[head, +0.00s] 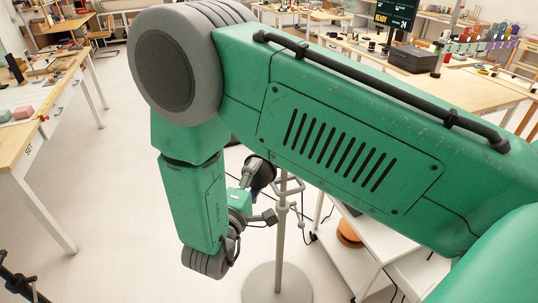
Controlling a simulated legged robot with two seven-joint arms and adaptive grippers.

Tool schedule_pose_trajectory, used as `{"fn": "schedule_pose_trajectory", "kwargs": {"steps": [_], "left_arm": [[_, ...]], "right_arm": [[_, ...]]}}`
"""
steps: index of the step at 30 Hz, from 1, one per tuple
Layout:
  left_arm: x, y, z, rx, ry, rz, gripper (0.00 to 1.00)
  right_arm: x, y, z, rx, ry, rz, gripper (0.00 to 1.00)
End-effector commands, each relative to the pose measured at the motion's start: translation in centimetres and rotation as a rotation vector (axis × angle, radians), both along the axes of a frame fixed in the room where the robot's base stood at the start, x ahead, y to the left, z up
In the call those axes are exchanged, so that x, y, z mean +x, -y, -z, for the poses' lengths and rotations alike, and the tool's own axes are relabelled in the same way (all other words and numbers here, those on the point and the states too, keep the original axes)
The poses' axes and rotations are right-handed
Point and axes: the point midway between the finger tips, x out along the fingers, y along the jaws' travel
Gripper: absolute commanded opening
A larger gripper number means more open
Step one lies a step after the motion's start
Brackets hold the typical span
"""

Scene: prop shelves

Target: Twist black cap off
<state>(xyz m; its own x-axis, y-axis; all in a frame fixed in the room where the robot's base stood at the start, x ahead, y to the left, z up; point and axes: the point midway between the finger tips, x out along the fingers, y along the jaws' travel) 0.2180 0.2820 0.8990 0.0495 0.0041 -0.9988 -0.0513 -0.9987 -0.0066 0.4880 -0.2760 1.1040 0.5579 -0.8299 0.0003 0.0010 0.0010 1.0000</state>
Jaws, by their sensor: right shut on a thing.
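My right gripper (258,192) is low in the middle of the head view, below my green right arm, which crosses most of the picture. It is shut on a dark, rounded thing (264,173) beside a grey metal stand. The thing is small and partly hidden by the arm and fingers, so I cannot tell whether it is the black cap. No bottle or container under a cap can be made out. My left gripper is not in view.
The stand's grey pole (281,240) rises from a round base (277,284) close to the gripper. A white cart (345,238) with an orange round item (349,232) is to the right. A wooden table (30,150) is at left. Pale floor lies between.

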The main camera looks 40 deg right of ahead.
Motion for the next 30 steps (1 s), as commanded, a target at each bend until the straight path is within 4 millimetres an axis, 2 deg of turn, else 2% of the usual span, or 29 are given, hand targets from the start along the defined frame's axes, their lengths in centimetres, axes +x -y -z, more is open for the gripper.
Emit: {"fn": "schedule_pose_trajectory", "kwargs": {"steps": [5, 30], "left_arm": [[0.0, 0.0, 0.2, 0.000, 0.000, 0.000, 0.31], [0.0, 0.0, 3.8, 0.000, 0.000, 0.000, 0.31]], "right_arm": [[-0.1, -0.2, 0.1, 0.045, 0.072, 0.000, 0.10], [-1.8, -3.1, 0.2, 0.737, 1.204, 0.009, 0.10]]}}
